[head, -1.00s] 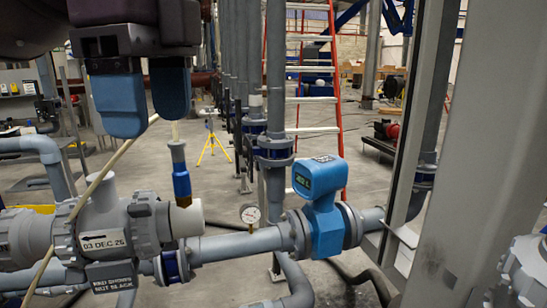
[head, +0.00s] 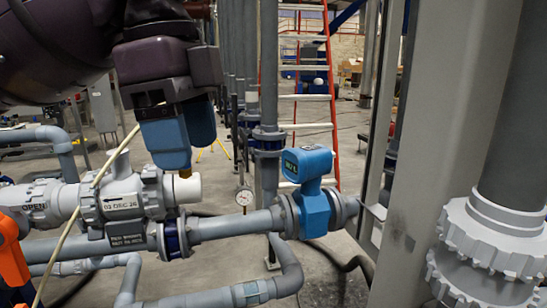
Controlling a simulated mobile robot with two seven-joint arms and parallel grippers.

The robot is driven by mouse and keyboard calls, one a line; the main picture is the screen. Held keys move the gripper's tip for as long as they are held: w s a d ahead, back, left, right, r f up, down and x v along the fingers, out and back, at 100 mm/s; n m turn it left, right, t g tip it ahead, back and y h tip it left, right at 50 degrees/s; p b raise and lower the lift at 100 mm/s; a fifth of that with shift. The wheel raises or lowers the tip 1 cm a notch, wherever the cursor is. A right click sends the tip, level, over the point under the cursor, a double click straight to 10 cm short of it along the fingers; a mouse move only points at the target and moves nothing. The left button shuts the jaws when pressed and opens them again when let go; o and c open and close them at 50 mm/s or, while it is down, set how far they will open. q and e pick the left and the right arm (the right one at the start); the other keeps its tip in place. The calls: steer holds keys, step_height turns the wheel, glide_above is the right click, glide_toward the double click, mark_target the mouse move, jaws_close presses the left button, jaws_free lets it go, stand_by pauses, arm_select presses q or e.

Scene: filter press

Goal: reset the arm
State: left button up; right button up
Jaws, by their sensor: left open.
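My left gripper (head: 190,156) hangs at the upper left of the head view, its two blue fingers pointing down. It is open. The fingers overlap in the picture, so the space between them is largely hidden. A small brass tip (head: 185,174) shows just below the nearer finger, by the white pipe end (head: 187,188); the rest of that piece is hidden. I cannot tell whether the gripper touches it. My purple-grey left wrist and arm fill the top left corner. My right gripper is not in view.
The grey valve and pipe run (head: 125,197) lies below the gripper, with a pale cord (head: 95,185) across it. A grey column (head: 440,110) and flanged pipe (head: 490,240) bound the right. An orange part (head: 10,255) is at the left edge.

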arm_select(q)
steer(key=w+d+f+n+t+h, duration=0.1)
steer(key=w+d+f+n+h, duration=0.15)
steer(key=w+f, duration=0.45)
steer(key=w+d+f+n+h, duration=0.2)
steer(key=f+h, duration=0.2)
steer(key=f, duration=0.7)
steer(key=w+a+f+n+t+h+b, duration=0.1)
steer(key=w+a+f+n+t, duration=0.15)
steer(key=f, duration=0.55)
steer(key=w+a+f+n+t+h, duration=0.1)
steer(key=w+f+n+t, duration=0.2)
steer(key=f, duration=0.6)
steer(key=s+a+f+n+t+y, duration=0.25)
steer(key=a+f, duration=0.25)
steer(key=f, duration=0.3)
steer(key=s+a+f+n+t+y, duration=0.1)
steer(key=s+a+f+n+t, duration=0.1)
steer(key=s+a+f+n, duration=0.35)
steer(key=s+a+f+y+b, duration=0.1)
steer(key=s+a+f+y, duration=0.5)
steer(key=s+a+f, duration=0.3)
steer(key=s+f, duration=0.4)
steer(key=s, duration=0.2)
steer(key=shift+f+n+t+y, duration=0.3)
steer(key=shift+f+t+y, duration=0.05)
steer(key=shift+t+y, duration=0.05)
steer(key=shift+s+a, duration=0.1)
steer(key=shift+r, duration=0.15)
